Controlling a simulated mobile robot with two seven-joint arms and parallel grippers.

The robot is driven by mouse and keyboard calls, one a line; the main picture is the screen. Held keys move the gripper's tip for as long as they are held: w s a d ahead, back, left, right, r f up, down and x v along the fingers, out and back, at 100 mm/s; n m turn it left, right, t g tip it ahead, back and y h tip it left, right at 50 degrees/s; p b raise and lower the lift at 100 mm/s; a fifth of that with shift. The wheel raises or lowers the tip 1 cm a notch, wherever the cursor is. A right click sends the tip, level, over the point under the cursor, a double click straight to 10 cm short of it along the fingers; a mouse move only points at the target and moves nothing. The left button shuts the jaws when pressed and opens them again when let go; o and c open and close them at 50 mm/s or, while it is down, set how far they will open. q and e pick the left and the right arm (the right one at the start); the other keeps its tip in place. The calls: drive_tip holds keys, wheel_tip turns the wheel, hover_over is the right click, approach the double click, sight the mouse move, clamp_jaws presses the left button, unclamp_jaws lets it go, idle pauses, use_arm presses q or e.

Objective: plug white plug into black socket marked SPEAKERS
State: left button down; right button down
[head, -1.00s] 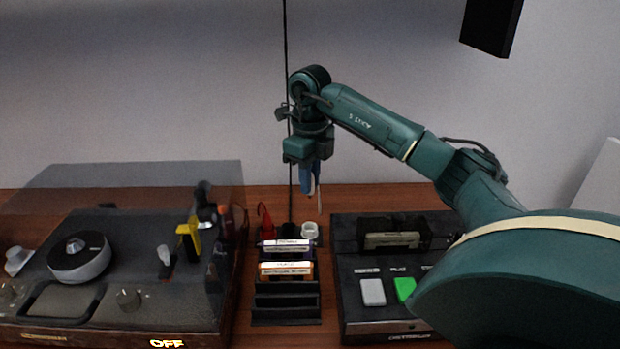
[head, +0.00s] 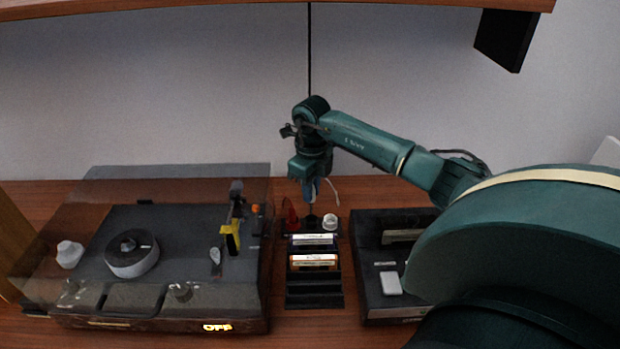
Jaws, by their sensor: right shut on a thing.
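My right gripper (head: 311,192) points down in the middle of the view with its blue fingers close together. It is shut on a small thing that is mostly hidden. A thin white cord (head: 333,189) curves out beside the fingers, so the held thing appears to be the white plug. Below the fingertips is a row with a red piece (head: 291,215), a dark round piece (head: 311,224) that looks like the black socket, and a white round piece (head: 329,221). Any SPEAKERS marking is too small to read. I cannot tell whether the held thing touches the dark piece.
A record player (head: 170,300) with a clear lid stands left, showing OFF. A black rack (head: 315,300) holding cassettes sits in front of the row. A black cassette deck (head: 370,270) stands right, partly behind my arm. A wooden shelf (head: 200,10) runs overhead.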

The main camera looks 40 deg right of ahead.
sight(312, 205)
drive_tip(key=shift+s+f+b, duration=0.1)
drive_tip(key=shift+f+b, duration=0.5)
drive_tip(key=shift+f, duration=0.3)
drive_tip(key=shift+d+f+b, duration=0.1)
drive_tip(key=shift+f+b, duration=0.6)
drive_tip(key=shift+f, duration=0.2)
use_arm(q)
drive_tip(key=shift+d+f+h, duration=0.2)
drive_tip(key=shift+d+h, duration=0.2)
drive_tip(key=shift+d, duration=0.4)
use_arm(e)
drive_tip(key=shift+f, duration=0.3)
use_arm(q)
drive_tip(key=shift+s, duration=0.1)
drive_tip(key=shift+a, duration=0.15)
use_arm(e)
drive_tip(key=shift+f, duration=0.1)
